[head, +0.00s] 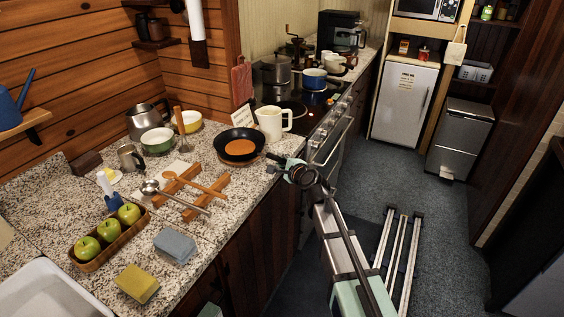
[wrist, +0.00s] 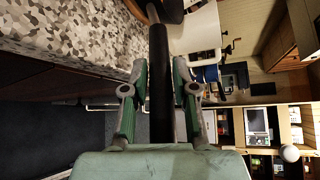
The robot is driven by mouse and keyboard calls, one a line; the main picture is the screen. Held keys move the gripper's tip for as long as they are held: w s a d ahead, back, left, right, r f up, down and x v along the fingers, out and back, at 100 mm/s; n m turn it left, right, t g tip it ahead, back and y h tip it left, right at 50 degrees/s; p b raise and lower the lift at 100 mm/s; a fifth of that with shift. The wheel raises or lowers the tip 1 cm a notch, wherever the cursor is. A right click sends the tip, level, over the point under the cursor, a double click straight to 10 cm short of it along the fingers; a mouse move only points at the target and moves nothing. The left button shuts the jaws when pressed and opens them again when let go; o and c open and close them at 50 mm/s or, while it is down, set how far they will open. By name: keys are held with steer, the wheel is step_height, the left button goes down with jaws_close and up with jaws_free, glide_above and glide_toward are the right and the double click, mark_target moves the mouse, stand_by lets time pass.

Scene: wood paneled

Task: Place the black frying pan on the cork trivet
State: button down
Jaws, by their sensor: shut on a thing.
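The black frying pan (head: 225,139) is on or just above the speckled counter near its front edge, in the head view. A round orange-brown disc (head: 240,147) shows inside its rim; I cannot tell whether this is the pan's floor or a thing in it. My gripper (head: 287,166) is at the pan's right, at the counter edge. In the wrist view, my gripper (wrist: 160,98) has its green fingers shut on either side of the pan's black handle (wrist: 160,70). Most of the pan is out of that view.
A cream mug (head: 272,124) stands close behind the pan. The stove (head: 318,112) with pots is beyond. Apples in a tray (head: 84,262) and sponges lie nearer.

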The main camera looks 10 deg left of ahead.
steer(key=shift+f, duration=0.2)
stand_by(0.4)
steer(key=c, duration=0.5)
jaws_free()
steer(key=v, duration=1.2)
